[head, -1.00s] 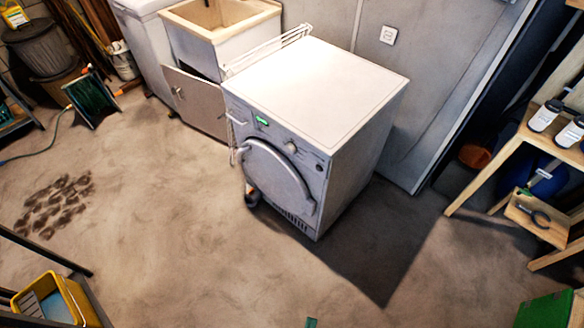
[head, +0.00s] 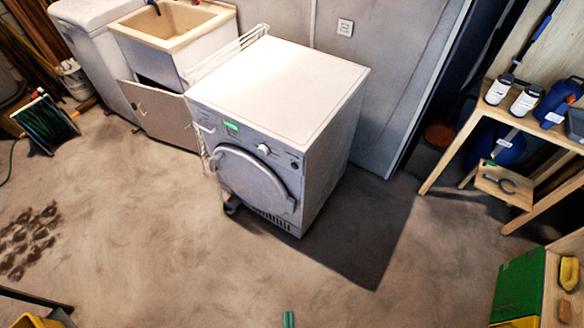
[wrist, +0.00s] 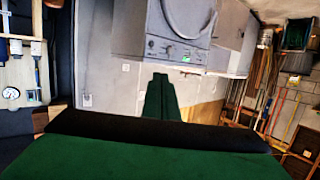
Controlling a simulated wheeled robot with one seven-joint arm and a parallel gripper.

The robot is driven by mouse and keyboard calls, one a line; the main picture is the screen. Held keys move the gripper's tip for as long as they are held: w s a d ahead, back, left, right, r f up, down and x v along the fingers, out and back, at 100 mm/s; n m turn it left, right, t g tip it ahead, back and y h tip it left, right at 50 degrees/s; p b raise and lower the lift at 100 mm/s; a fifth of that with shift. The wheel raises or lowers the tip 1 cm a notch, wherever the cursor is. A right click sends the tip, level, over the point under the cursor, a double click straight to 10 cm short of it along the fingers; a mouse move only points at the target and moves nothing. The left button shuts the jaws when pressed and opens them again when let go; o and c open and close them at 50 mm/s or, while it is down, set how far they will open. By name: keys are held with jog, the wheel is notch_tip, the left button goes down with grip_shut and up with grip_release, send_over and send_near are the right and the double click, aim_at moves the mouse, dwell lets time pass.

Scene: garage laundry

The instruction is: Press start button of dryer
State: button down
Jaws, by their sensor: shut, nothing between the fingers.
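The white dryer (head: 280,90) stands in the upper middle of the head view. Its front has a round door (head: 250,178). The panel above the door carries a lit green display (head: 231,126), a pale knob (head: 263,149) and a small dark round button (head: 294,165) at the right end. I cannot read which control is start. My green gripper (head: 288,319) shows only as a tip at the bottom edge of the head view, well apart from the dryer. In the wrist view my gripper (wrist: 160,78) is shut and empty; the dryer (wrist: 175,50) appears upside down beyond it.
A utility sink (head: 170,40) with a cabinet stands left of the dryer. A wooden workbench (head: 465,115) with bottles is at right, and a green box (head: 518,285) at lower right. The floor (head: 170,250) before the dryer is clear.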

aim_at(294, 167)
jog(key=w+f+m, duration=0.3)
jog(key=w+f, duration=0.6)
jog(key=w, duration=0.2)
jog(key=w+a+f+m+y, duration=0.2)
jog(key=w, duration=2.9)
jog(key=shift+a+f+t+y, duration=0.2)
jog(key=shift+t+y, duration=0.1)
jog(key=shift+t, duration=0.1)
jog(key=shift+d, duration=0.15)
jog(key=w+d, duration=0.5)
jog(key=w, duration=0.2)
jog(key=shift+w+d, duration=0.1)
jog(key=shift+w, duration=0.05)
jog(key=shift+w+d, duration=0.15)
jog(key=shift+w, duration=0.05)
